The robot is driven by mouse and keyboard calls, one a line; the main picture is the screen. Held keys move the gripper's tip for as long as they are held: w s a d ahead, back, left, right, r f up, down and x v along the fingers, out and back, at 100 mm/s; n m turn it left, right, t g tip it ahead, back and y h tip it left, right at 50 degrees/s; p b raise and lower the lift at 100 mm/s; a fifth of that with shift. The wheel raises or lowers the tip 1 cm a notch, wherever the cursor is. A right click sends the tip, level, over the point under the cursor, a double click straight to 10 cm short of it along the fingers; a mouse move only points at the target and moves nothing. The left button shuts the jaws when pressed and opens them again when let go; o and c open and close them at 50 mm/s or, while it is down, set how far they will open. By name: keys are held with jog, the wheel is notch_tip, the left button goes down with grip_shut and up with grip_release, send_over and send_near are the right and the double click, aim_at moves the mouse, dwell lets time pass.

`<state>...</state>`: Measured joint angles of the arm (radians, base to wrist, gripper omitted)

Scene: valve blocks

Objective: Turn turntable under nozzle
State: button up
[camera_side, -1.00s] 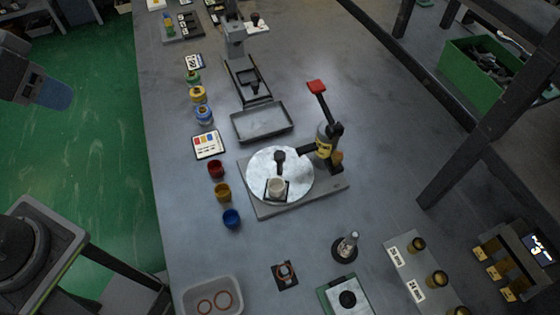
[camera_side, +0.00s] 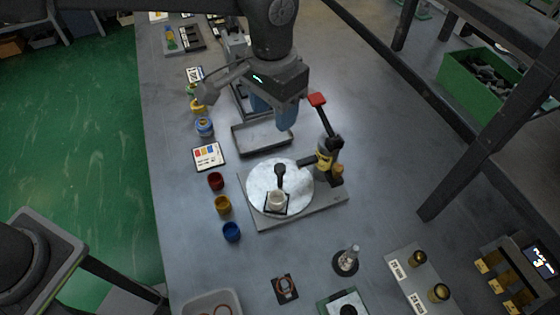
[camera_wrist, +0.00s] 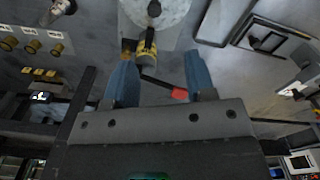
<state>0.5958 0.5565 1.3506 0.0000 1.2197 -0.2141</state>
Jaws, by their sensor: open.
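The round pale turntable (camera_side: 259,178) sits on a grey base plate (camera_side: 322,210) in the middle of the bench. A black knob (camera_side: 280,170) stands upright on the turntable. The nozzle stand (camera_side: 325,155), with a yellow label, rises at the turntable's right side; its lever ends in a red pad (camera_side: 317,99). My gripper (camera_side: 274,116) is open and empty above the tray behind the turntable. In the wrist view, the red pad (camera_wrist: 180,93) lies between my blue fingers (camera_wrist: 160,75), and the turntable (camera_wrist: 172,12) is cut off at the top.
A shallow grey tray (camera_side: 262,147) lies behind the turntable. Red (camera_side: 215,181), yellow (camera_side: 222,205) and blue (camera_side: 231,232) cups line the left. A dark post (camera_side: 462,148) and a green bin (camera_side: 470,75) are at the right.

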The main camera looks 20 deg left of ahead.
aim_at(280, 167)
jog(key=f, duration=1)
jog(key=d+f, duration=0.1)
jog(key=f, duration=0.3)
jog(key=shift+f, duration=0.4)
grip_shut()
